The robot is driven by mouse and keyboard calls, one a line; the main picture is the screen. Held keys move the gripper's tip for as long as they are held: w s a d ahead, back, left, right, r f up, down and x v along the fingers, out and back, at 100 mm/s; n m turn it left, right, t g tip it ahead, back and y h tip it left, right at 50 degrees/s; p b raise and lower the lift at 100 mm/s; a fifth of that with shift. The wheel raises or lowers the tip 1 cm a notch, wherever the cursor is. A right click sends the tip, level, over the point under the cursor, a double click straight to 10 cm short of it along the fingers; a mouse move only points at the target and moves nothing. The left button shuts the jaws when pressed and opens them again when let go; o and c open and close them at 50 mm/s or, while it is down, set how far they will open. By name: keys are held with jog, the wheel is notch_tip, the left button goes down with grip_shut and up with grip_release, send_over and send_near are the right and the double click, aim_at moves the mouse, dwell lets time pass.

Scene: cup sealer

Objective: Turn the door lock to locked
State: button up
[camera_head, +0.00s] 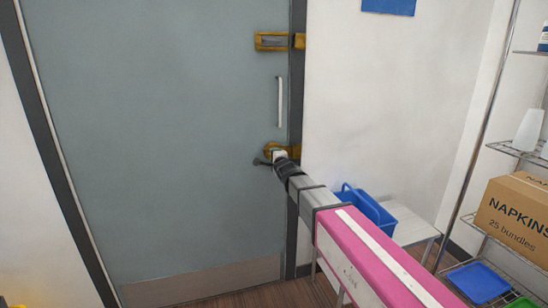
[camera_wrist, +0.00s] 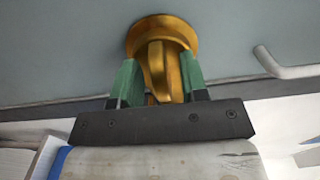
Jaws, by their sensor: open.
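The door lock is a gold round rosette with a raised thumb-turn, and it shows large at the top centre of the wrist view (camera_wrist: 150,35). In the head view it is a gold patch (camera_head: 271,148) near the right edge of the grey-blue door (camera_head: 150,130), partly hidden by my gripper (camera_head: 279,158). In the wrist view my gripper's green fingers (camera_wrist: 159,78) stand either side of the thumb-turn, open. The thumb-turn looks nearly in line with the fingers, slightly tilted. I cannot tell whether the fingers touch it.
A white vertical pull handle (camera_head: 280,102) is on the door above the lock, and a gold latch (camera_head: 272,41) is higher up. A blue caddy (camera_head: 366,209) sits on a small table to the right. A wire shelf holds a napkins box (camera_head: 514,218).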

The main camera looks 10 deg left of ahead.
jog(key=v, duration=1)
jog(key=shift+s, duration=0.15)
jog(key=d+f+n+g+h, duration=0.2)
jog(key=d+f+g+h, duration=0.15)
jog(key=d+f, duration=0.6)
jog(key=d+f+n+g+h, duration=0.2)
jog(key=d+f+h, duration=0.4)
jog(key=d, duration=0.6)
jog(key=s+d+f+n+g, duration=0.4)
jog(key=s+d+f+g, duration=0.1)
jog(key=s+d, duration=0.3)
jog(key=s+d+f+n+g, duration=0.3)
jog(key=s+d+f, duration=0.4)
jog(key=d, duration=0.3)
jog(key=shift+s+d+f+n+g, duration=0.35)
jog(key=shift+f+g, duration=0.25)
jog(key=shift+g, duration=0.25)
